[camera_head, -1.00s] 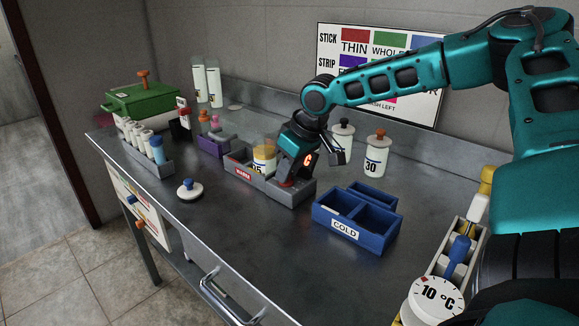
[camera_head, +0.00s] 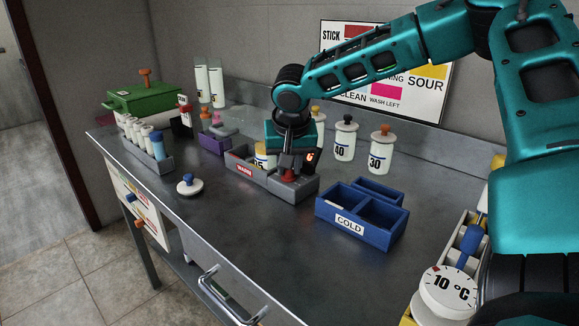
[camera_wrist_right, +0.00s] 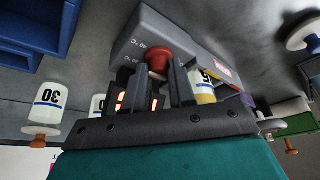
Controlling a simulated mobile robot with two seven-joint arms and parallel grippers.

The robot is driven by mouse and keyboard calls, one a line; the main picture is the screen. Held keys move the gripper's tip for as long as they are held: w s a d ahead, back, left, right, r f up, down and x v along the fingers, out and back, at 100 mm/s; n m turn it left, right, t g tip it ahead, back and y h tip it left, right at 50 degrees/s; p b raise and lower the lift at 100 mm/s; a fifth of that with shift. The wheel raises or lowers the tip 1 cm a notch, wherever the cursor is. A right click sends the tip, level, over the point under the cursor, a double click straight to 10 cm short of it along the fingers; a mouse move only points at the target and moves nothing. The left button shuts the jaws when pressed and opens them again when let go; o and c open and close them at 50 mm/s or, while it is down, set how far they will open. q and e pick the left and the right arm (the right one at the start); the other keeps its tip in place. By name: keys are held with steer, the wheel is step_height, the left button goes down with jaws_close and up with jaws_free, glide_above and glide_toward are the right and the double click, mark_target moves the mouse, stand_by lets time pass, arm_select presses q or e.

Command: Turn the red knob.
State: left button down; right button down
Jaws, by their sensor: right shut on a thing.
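The red knob (camera_head: 289,176) sits on top of the right end of the grey box with the red "WARM" label (camera_head: 243,169). My right gripper (camera_head: 291,168) points down over that end, with its fingers at the knob. In the right wrist view the red knob (camera_wrist_right: 158,57) shows between the two fingertips of my right gripper (camera_wrist_right: 160,72), which are shut on it. Printed marks lie on the box face beside the knob. The fingers hide part of the knob. My left gripper is not in view.
A white jar with a yellow band (camera_head: 260,157) stands in the box, close left of my gripper. Jars marked 40 (camera_head: 344,141) and 30 (camera_head: 380,152) stand behind. A blue "COLD" box (camera_head: 385,238) is to the right. The front middle of the bench (camera_head: 250,230) is clear.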

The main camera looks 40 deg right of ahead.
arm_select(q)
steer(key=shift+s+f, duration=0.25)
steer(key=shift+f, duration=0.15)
arm_select(e)
steer(key=shift+m, duration=0.4)
steer(key=c, duration=1.2)
jaws_free()
